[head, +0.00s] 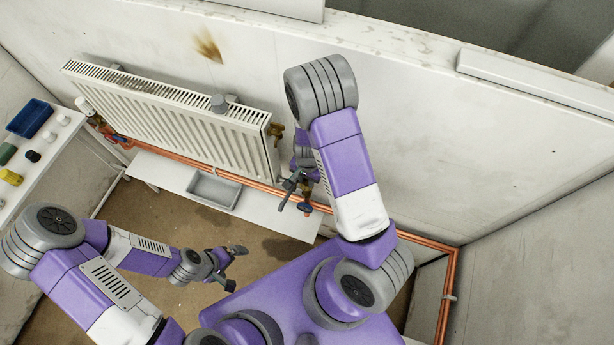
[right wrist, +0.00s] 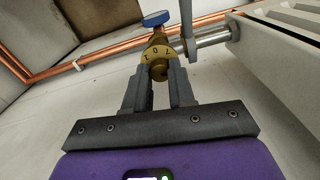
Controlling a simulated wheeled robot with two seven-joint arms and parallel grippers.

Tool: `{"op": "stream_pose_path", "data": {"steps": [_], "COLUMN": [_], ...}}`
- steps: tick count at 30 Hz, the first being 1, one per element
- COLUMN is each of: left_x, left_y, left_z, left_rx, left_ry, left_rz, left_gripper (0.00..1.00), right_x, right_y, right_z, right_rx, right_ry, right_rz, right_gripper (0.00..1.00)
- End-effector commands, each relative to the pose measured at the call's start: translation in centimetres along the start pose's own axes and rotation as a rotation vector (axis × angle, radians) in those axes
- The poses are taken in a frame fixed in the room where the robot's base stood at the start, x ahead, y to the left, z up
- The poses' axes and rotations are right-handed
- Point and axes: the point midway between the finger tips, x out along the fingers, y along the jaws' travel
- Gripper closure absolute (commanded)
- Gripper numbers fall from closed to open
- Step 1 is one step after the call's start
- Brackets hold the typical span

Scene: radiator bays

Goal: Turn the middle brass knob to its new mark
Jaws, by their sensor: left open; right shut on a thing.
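A brass knob (right wrist: 157,53) with dark marks on its collar shows in the right wrist view, below a blue handle (right wrist: 155,19). My right gripper (right wrist: 160,78) is shut on this knob, one grey finger on each side. The marks are too small to read surely, and I cannot tell how they line up. In the head view my right arm reaches to the radiator's right end and largely hides the grip. Another brass fitting (head: 275,131) sits at the radiator's upper right. My left gripper (head: 237,268) is open and empty, well apart from the radiator.
Copper pipes (head: 395,235) run low along the wall. A white bench (head: 165,178) holds a grey tray (head: 214,189). A shelf at left carries a blue bin (head: 30,118).

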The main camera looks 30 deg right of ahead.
Motion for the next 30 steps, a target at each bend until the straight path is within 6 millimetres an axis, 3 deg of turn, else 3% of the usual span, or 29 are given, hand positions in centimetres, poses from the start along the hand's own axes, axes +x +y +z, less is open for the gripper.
{"op": "stream_pose_path", "data": {"steps": [15,30], "left_x": [-1.5,-1.9], "left_y": [0.6,0.7], "left_z": [0.1,0.1], "left_rx": [0.000,0.000], "left_ry": [0.000,0.000], "left_rz": [0.000,0.000], "left_gripper": [0.00,0.00], "right_x": [-0.1,0.0], "right_y": [0.0,-0.1], "right_z": [0.0,0.0], "right_rx": [0.402,0.518], "right_ry": [0.008,0.010], "right_rz": [-0.001,-0.001], "right_gripper": [1.00,1.00]}}
